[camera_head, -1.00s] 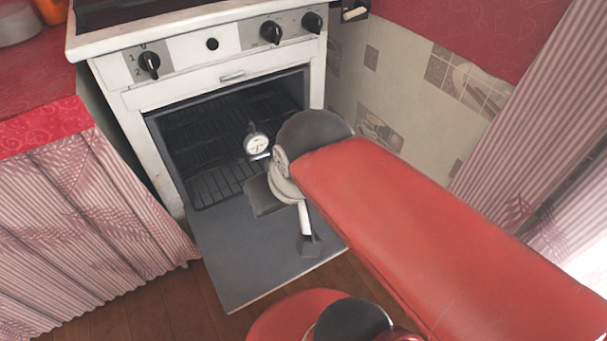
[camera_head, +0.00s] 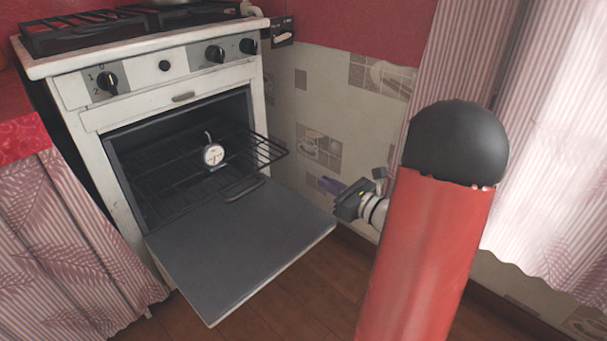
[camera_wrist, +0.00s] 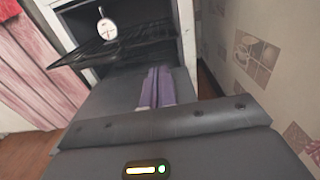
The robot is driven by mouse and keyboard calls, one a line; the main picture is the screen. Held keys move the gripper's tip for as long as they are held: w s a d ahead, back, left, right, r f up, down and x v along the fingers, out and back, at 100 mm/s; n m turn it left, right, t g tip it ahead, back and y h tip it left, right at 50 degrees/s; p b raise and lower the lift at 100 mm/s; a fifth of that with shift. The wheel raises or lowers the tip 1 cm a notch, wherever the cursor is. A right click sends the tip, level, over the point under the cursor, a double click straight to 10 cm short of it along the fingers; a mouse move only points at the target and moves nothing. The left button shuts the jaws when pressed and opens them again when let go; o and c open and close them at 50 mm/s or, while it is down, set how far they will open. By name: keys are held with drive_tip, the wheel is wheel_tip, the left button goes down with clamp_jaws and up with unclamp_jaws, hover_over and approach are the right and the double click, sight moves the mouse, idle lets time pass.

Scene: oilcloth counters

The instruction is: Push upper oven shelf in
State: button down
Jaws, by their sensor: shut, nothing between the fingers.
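The upper oven shelf (camera_head: 262,147) is a dark wire rack that sticks partly out of the open oven (camera_head: 112,160). In the wrist view the rack (camera_wrist: 125,46) is at the upper left. A round white dial thermometer (camera_head: 214,155) stands at the rack; it also shows in the wrist view (camera_wrist: 106,28). My gripper (camera_head: 329,184) has purple fingers and is right of the rack's front, apart from it, near the tiled wall. In the wrist view its fingers (camera_wrist: 158,74) are together and empty, with the lowered door (camera_wrist: 112,92) behind them.
The lowered oven door (camera_head: 240,245) covers the space in front of the oven. A dark loop (camera_head: 243,189) lies near its inner edge. Tiled wall (camera_head: 330,110) stands close on the right, a striped curtain (camera_head: 65,245) on the left. Wooden floor (camera_head: 295,290) is clear.

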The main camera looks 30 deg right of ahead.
sight(282, 157)
drive_tip(key=x, duration=0.7)
drive_tip(key=b+x, duration=0.1)
drive_tip(key=x, duration=0.6)
drive_tip(key=shift+d, duration=0.25)
drive_tip(key=shift+w, duration=0.1)
